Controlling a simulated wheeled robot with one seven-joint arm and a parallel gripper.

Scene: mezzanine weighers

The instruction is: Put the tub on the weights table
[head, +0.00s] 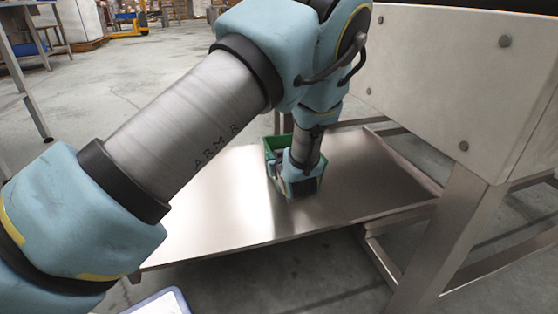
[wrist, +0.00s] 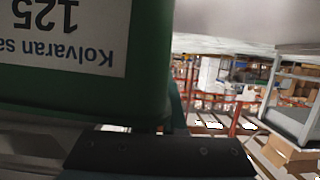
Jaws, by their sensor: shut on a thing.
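The green tub (head: 283,142) is at the middle of the head view, mostly hidden behind my wrist. In the wrist view the tub (wrist: 150,60) fills the upper left, close up, with a white label that reads upside down "Kolvaran sa" and "125". My gripper (head: 299,186) is shut on the tub; its dark bar crosses the bottom of the wrist view. A bare steel tabletop (head: 215,205) lies under the tub and gripper. I cannot tell whether the tub touches it or hangs just above, nor whether this is the weights table.
A white panelled housing (head: 440,85) on steel legs stands close on the right. A white-and-blue tray edge (head: 160,302) shows at the bottom. Another table frame (head: 20,70) stands far left. The steel top is clear around the tub. Racks with boxes show behind in the wrist view.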

